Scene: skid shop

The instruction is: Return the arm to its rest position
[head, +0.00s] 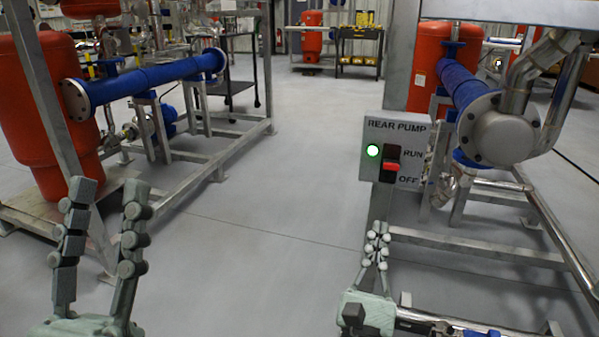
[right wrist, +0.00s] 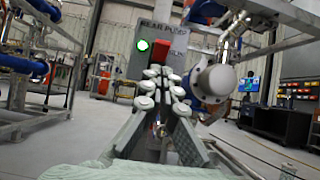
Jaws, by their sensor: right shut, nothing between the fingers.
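My right gripper (head: 377,232) is shut and empty. It points up from the lower edge in the head view, below the control box and apart from it in the picture. In the right wrist view its fingers (right wrist: 165,75) meet in front of the box. My left gripper (head: 108,195) is open and empty at the lower left. The grey REAR PUMP box (head: 408,126) has a lit green lamp (head: 373,151) and a red-handled switch (head: 391,166) on a black base. RUN is marked above and OFF below. The fingers partly hide the switch area in the wrist view.
The box is on a grey post (head: 402,60) of the right skid frame, with a blue pipe (head: 461,84) and red tank (head: 432,60). A left skid holds another red tank (head: 45,110). Clear grey floor (head: 255,215) lies between them. A low rail (head: 480,248) runs beside my right gripper.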

